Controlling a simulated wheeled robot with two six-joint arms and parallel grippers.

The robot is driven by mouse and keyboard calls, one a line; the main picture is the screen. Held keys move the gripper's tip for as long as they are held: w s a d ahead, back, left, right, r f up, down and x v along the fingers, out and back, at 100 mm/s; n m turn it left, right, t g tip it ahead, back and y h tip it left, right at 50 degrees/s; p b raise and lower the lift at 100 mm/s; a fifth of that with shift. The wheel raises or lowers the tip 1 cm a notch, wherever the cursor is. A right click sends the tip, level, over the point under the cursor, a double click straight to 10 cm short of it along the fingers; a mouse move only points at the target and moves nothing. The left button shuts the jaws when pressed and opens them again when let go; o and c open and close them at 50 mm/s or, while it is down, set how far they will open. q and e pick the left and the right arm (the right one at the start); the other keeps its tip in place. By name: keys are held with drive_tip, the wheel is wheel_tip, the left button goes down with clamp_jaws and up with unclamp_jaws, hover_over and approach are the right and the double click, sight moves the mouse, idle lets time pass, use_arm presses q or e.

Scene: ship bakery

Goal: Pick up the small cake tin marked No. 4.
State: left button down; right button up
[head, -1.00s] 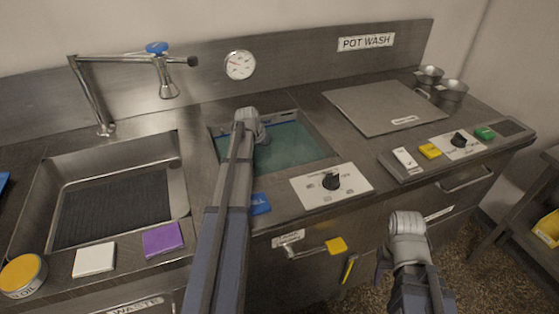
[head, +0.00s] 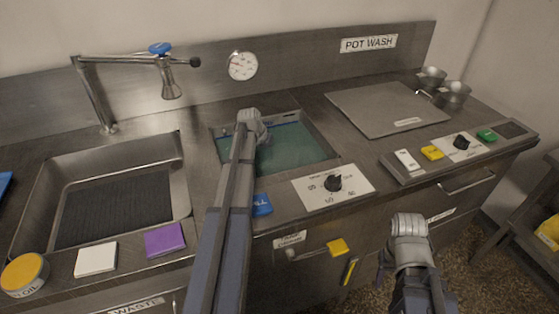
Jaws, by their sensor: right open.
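Two small round metal tins stand at the back right of the counter, a rear one (head: 432,77) and a front one (head: 455,95), close together. No number is legible on either, so I cannot tell which is No. 4. My right gripper (head: 408,228) is low in front of the counter's right part, open and empty, well short of the tins. Its fingertips are hard to make out. My left arm reaches up over the front edge to the water basin; its fingers do not show.
A flat metal lid (head: 386,108) lies left of the tins. A control strip (head: 425,165) runs along the front. The water basin (head: 300,147), empty sink (head: 112,205) and tall tap (head: 95,95) are further left. A yellow-lidded can (head: 24,272) stands front left.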

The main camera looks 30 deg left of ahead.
use_arm(q)
wheel_tip(320, 180, up, 10)
drive_tip(key=p, duration=1)
